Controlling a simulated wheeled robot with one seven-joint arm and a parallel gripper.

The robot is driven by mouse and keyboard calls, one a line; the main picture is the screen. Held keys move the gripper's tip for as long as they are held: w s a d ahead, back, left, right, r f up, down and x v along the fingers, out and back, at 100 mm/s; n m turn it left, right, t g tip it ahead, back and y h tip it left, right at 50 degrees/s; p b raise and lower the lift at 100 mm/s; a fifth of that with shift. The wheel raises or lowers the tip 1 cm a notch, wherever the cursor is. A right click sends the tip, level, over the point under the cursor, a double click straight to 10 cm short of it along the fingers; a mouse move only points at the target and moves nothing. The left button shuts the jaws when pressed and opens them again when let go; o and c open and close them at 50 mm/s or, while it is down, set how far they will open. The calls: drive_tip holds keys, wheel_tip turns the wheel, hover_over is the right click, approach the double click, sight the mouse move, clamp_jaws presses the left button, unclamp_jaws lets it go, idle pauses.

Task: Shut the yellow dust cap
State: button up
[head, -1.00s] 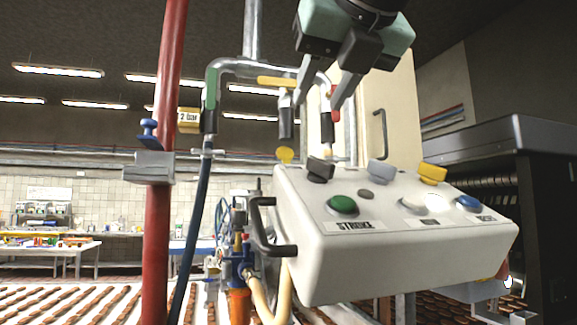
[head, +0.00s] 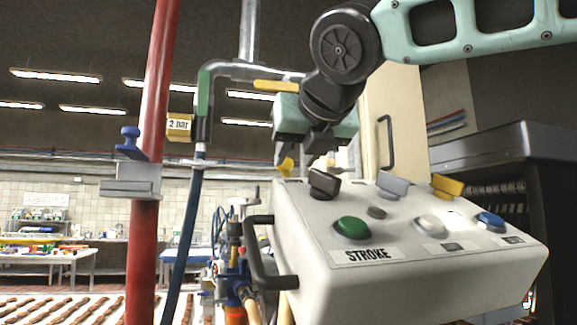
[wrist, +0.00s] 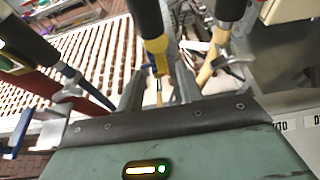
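The yellow dust cap (head: 286,168) shows in the head view just under my gripper, partly hidden by a finger. In the wrist view, the yellow cap (wrist: 157,46) is below the end of a black hose coupling (wrist: 147,16), just beyond my fingertips and roughly in line with the gap between them. I cannot tell whether it touches a finger. My gripper (head: 297,160) points down behind the control box. In the wrist view my gripper (wrist: 160,76) has its two fingers apart with no object clearly held. My gripper hides the coupling in the head view.
The white control box (head: 400,265) with buttons and a black handle (head: 262,265) stands close in front of the gripper. A red post (head: 148,220) and a dark blue hose (head: 188,230) are to the left. A second coupling (wrist: 232,10) is at right in the wrist view.

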sight(287, 173)
drive_tip(key=shift+p+x, duration=0.3)
drive_tip(key=shift+x, duration=2.35)
clamp_jaws()
